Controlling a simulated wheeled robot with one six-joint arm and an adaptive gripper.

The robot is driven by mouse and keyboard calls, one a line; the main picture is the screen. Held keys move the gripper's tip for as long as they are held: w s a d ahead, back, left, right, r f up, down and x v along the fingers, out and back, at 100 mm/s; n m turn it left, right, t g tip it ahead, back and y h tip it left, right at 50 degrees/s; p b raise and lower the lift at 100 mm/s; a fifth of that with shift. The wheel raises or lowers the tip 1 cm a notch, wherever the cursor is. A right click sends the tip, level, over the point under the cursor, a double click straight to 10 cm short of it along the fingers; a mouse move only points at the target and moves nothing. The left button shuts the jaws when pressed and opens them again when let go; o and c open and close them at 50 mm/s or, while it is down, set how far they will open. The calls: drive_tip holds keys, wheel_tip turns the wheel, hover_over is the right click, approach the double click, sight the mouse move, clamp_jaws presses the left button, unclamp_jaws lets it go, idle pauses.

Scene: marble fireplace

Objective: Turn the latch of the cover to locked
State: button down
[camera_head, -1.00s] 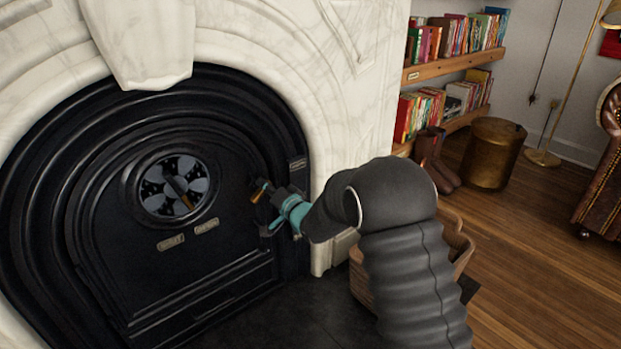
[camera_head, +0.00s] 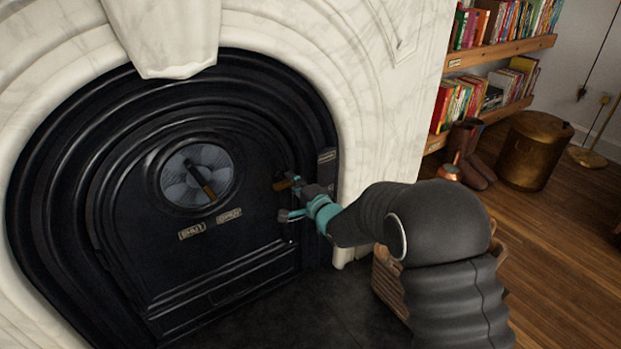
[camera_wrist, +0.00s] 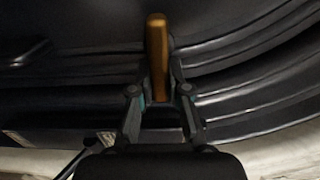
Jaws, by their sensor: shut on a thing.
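The black arched cover (camera_head: 130,235) closes the fireplace opening. Its latch handle (camera_head: 285,183), brown with a dark end, sticks out at the cover's right edge and lies about level, slightly tilted. My gripper (camera_head: 300,187) reaches it from the right and is shut on it. In the wrist view, the orange-brown latch handle (camera_wrist: 157,45) stands upright between the two fingers of my gripper (camera_wrist: 158,78). The fingers hide part of the latch, and its pivot is not clear. A small plate (camera_head: 327,156) beside the latch has lettering too small to read.
A round vent (camera_head: 180,185) with a brown-tipped lever sits on the cover, above "SHUT" and "OPEN" plates (camera_head: 210,223). White marble (camera_head: 385,110) surrounds the cover. A wooden basket (camera_head: 390,280) is partly behind my arm. Boots (camera_head: 478,165), a brass bin (camera_head: 535,150) and bookshelves stand right.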

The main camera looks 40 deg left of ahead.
idle(0.4)
drive_tip(key=c, duration=1.1)
unclamp_jaws()
drive_tip(key=shift+d, duration=0.1)
drive_tip(key=v, duration=1.1)
drive_tip(key=shift+s+d, duration=0.15)
drive_tip(key=shift+d, duration=0.2)
